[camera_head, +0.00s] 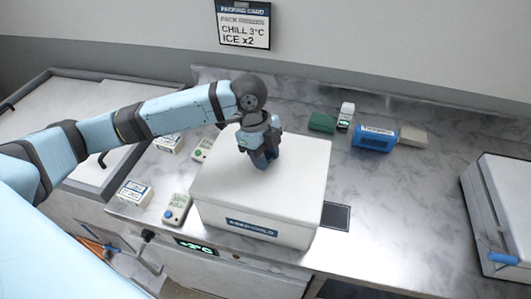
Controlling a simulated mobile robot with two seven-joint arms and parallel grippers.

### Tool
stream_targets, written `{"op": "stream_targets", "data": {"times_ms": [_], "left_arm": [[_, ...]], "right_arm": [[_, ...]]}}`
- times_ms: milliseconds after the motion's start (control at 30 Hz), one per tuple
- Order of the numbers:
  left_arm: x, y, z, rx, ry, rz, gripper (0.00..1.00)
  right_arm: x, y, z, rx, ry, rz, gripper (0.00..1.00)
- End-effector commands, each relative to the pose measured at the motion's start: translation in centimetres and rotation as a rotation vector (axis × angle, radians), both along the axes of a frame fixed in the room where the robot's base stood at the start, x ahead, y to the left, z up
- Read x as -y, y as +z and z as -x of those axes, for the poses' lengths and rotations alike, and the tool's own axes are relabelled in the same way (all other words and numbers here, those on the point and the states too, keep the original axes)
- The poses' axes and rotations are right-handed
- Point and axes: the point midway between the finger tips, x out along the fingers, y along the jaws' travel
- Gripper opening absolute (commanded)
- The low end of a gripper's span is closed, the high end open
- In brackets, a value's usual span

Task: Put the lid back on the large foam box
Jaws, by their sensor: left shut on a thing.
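The large foam box (255,223) is white with a dark label on its front and stands on the marbled counter. Its white lid (290,178) lies over the top of the box; from this view I cannot tell whether it is fully seated. My left gripper (262,162) points down at the middle of the lid. It is shut on the lid's handle, which the fingers mostly hide. My right gripper is not in view.
Two small devices (177,209) and small labelled cartons (135,193) stand left of the box. A white chest (502,205) stands at the right.

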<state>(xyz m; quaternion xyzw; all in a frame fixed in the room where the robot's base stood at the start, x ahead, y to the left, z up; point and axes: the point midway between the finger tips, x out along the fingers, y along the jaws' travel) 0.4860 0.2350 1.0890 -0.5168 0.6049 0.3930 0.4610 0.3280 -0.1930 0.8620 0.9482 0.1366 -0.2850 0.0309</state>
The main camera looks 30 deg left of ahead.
Motion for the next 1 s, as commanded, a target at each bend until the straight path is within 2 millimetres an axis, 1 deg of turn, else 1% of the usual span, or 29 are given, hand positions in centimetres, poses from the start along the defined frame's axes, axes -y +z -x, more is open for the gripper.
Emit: {"op": "stream_targets", "data": {"times_ms": [467,1000], "left_arm": [[0.0,0.0,0.0,0.000,0.000,0.001,0.10],[0.0,0.0,0.0,-0.001,-0.001,0.002,0.10]], "right_arm": [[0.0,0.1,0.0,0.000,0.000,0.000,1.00],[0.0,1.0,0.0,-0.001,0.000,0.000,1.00]]}}
